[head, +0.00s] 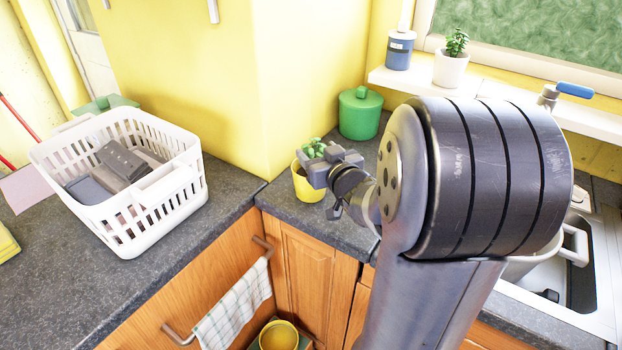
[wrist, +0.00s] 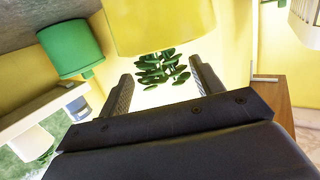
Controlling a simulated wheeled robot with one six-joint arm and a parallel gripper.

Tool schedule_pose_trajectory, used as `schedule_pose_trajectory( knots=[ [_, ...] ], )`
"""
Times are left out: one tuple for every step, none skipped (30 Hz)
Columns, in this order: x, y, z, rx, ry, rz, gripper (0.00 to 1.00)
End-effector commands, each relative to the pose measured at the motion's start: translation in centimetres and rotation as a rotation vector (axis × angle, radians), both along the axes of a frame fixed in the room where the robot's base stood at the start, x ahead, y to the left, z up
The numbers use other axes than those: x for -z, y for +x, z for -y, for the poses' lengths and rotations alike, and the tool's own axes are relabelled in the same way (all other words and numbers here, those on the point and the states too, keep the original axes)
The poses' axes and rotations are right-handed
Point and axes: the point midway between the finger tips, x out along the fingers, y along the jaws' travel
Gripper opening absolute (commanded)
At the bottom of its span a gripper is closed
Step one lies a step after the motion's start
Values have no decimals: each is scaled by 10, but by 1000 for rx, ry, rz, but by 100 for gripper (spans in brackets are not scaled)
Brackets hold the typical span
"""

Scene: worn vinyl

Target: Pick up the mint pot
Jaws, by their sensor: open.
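The mint pot (head: 303,187) is a yellow pot with green leaves, upright on the grey counter near the corner of the yellow wall. My gripper (head: 322,168) is at the pot's right side in the head view and hides part of it. In the wrist view, which is turned over, the yellow pot (wrist: 160,28) is at the top and its leaves show between the two fingers of my open gripper (wrist: 160,76). Nothing is held. I cannot tell whether the fingers touch the plant.
A green lidded jar (head: 360,114) stands behind the pot, and shows left in the wrist view (wrist: 70,48). A white basket (head: 150,215) is on the left counter. A potted succulent (head: 451,68) and blue bottle (head: 399,52) stand on the sill. The sink (head: 590,260) is right.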

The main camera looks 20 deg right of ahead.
Motion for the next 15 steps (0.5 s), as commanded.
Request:
schedule_pose_trajectory(
  knots=[
    [1,9,-3,-4,2,-2,63],
    [1,13,-3,-3,0,-2,63],
    [3,18,-2,-2,0,-3,63],
    [3,21,-2,-2,0,-2,63],
    [3,24,-2,-1,1,-1,63],
    [4,26,-2,-1,1,-2,63],
    [4,28,-2,-1,1,-2,63],
    [4,30,-2,-1,0,-1,63],
    [4,31,-2,-1,0,-1,63],
    [4,31,-2,-1,0,0,63],
    [4,31,-2,-1,-1,0,63],
    [4,31,-2,-1,-1,0,63],
    [4,31,-2,0,-1,0,63],
    [4,31,-2,0,0,0,63],
    [4,31,-2,0,0,0,63]
  ],
)
